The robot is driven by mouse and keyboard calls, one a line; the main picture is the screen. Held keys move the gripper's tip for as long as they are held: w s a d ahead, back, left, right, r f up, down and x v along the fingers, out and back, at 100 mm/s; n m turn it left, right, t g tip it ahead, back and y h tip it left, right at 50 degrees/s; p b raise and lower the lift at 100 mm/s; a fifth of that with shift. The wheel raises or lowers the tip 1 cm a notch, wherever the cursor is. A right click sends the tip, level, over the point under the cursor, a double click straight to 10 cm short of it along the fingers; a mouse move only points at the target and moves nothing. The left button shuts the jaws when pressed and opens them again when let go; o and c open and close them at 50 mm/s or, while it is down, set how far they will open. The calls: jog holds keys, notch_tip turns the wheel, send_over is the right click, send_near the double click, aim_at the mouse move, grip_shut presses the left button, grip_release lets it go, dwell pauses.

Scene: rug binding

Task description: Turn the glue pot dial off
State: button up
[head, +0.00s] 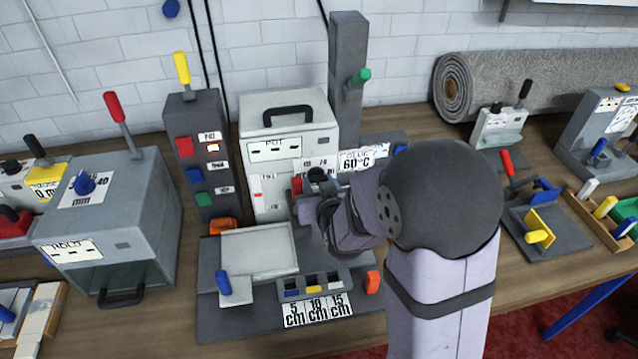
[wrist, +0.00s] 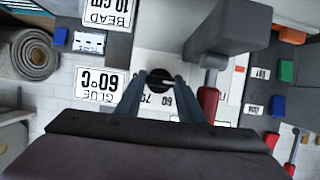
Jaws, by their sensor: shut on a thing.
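The glue pot (head: 285,110) is a pale grey box with a black handle on top and a "POT" label. Its dial (wrist: 158,80) is a round black knob on a white plate marked with numbers, including 60 and 75. My gripper (wrist: 157,86) has a finger on each side of the dial and is shut on it. In the head view my gripper (head: 318,198) is at the pot's lower right front and hides part of it. A "GLUE 60°C" sign (head: 362,159) stands right of the pot; it also shows in the wrist view (wrist: 100,83).
A red lever (wrist: 208,102) is close beside my fingers. A grey post (head: 347,75) with a green knob rises behind. A button post (head: 200,150) with a yellow lever stands left of the pot. A pale plate (head: 258,252) lies in front.

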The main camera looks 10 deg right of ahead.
jog(key=o, duration=1)
jog(key=shift+o, duration=0.3)
jog(key=shift+d, duration=0.1)
jog(key=shift+w+r+p, duration=0.1)
jog(key=shift+p, duration=0.2)
jog(key=shift+r+m+y+p, duration=0.1)
jog(key=shift+m+y+p, duration=0.45)
jog(key=shift+m, duration=0.25)
jog(key=shift+m+t+y+p, duration=0.3)
jog(key=shift+m+y+p, duration=0.5)
jog(key=shift+m, duration=0.4)
jog(key=shift+f, duration=0.2)
jog(key=shift+d, duration=0.1)
